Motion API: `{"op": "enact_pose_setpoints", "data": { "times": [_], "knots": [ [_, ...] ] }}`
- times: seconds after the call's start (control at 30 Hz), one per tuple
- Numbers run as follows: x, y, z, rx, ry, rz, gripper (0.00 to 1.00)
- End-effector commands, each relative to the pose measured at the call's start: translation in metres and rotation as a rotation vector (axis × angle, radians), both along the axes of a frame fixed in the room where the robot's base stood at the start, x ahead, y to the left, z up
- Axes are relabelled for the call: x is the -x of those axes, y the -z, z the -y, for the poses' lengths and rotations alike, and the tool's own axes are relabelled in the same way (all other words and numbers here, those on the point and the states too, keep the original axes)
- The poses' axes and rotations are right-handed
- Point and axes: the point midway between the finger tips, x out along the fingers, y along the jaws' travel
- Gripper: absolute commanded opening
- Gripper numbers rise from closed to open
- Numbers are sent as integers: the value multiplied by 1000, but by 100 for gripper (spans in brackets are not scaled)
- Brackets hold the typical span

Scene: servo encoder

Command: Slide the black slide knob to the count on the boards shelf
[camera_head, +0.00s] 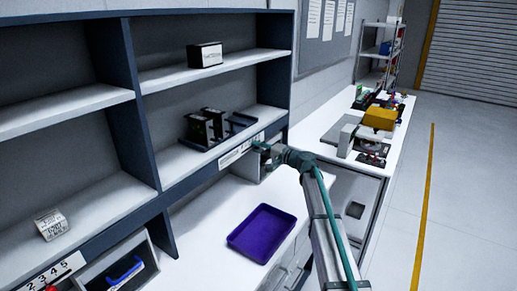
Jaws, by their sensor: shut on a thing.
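My gripper (259,147) is at the front edge of the boards shelf (178,165), by the right end of a white label strip (236,151). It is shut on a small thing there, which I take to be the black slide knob. The fingers and arm hide the knob, so its position on the scale cannot be read. On the shelf, black boards (214,122) stand upright in a dark slotted rack (242,121). Part of the rack at the right looks empty. The boards overlap and are too small to count surely.
A purple tray (262,232) lies on the bench below. A dark box (204,55) sits on the upper shelf. A white labelled block (51,224) sits at left, above a numbered strip (58,272) and a bin with a blue item (125,271). A cluttered bench (345,125) stands behind my arm.

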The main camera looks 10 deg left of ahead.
Motion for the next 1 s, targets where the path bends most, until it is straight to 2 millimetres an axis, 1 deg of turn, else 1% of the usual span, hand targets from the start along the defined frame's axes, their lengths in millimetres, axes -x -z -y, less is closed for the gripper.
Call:
{"op": "enact_pose_setpoints", "data": {
  "times": [0.17, 0.33, 0.47, 0.77, 0.8, 0.87, 0.9, 0.93, 1.0],
  "knots": [
    [2, 1, -1, 0, 0, 0, 0],
    [14, 5, -6, 0, 0, 1, 0],
    [21, 3, -10, 0, 1, 1, 0],
    [21, 0, -11, 1, 0, 0, 0],
    [21, 0, -11, 1, 0, 0, 27],
    [21, 0, -11, 1, 0, 0, 37],
    [21, 0, -11, 1, 0, 0, 44],
    [21, 0, -11, 1, 0, 0, 47],
    [21, 0, -11, 1, 0, 0, 47]
  ]
}}
